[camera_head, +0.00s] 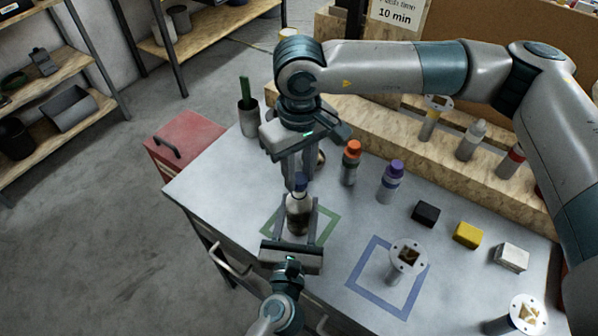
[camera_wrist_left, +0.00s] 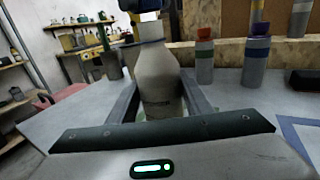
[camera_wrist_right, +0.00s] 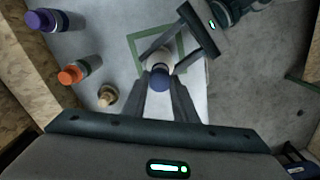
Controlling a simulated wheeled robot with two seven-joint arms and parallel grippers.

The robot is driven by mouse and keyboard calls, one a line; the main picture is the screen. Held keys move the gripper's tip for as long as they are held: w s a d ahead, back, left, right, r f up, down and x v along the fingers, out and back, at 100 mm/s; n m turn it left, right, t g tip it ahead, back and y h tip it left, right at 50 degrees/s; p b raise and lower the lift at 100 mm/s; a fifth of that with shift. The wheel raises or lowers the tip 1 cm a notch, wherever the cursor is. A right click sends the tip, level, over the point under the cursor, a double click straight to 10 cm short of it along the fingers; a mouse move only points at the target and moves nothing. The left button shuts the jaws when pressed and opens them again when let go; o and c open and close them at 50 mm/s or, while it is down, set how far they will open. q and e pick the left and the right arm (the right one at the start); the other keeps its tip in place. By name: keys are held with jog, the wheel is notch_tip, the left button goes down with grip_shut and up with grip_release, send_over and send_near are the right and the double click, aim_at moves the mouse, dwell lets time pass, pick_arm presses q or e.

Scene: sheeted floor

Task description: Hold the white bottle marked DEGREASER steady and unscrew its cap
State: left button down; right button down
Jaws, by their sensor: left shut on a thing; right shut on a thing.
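The white bottle (camera_head: 298,216) stands upright inside the green square outline (camera_head: 325,228) on the table. Its dark label lettering, too small to read surely, faces the left wrist view (camera_wrist_left: 158,88). My left gripper (camera_head: 299,207) comes in from the front and is shut on the bottle's body, one finger on each side. The blue cap (camera_head: 300,182) is on top of the bottle; it also shows in the right wrist view (camera_wrist_right: 159,79). My right gripper (camera_head: 300,176) points down from above and is shut on the cap. Whether the cap's thread is loose cannot be told.
An orange-capped bottle (camera_head: 351,163) and a purple-capped bottle (camera_head: 391,182) stand to the right. Black (camera_head: 426,213), yellow (camera_head: 468,235) and white (camera_head: 511,257) blocks lie farther right. A flanged part (camera_head: 406,258) stands in the blue square. A cup (camera_head: 248,122) stands at the back left.

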aim_at(299, 178)
jog(key=shift+r, duration=1.9)
pick_arm(q)
jog(key=c, duration=0.8)
grip_release()
jog(key=shift+c, duration=0.2)
jog(key=shift+s, duration=0.15)
pick_arm(e)
jog(key=shift+f, duration=0.1)
pick_arm(q)
jog(key=s+b, duration=0.1)
jog(key=s, duration=0.2)
jog(key=s+a+b, duration=0.1)
jog(key=s, duration=0.2)
jog(key=s+b, duration=0.1)
jog(key=s, duration=0.3)
jog(key=shift+s+a+f+b, duration=0.1)
jog(key=shift+a+f+b, duration=0.1)
jog(key=shift+b, duration=0.1)
pick_arm(e)
notch_tip(299, 178, down, 3)
jog(key=shift+f, duration=0.2)
pick_arm(q)
jog(key=shift+s+a+r, duration=0.1)
jog(key=shift+s+r, duration=0.05)
jog(key=shift+s, duration=0.55)
pick_arm(e)
jog(key=shift+f, duration=0.2)
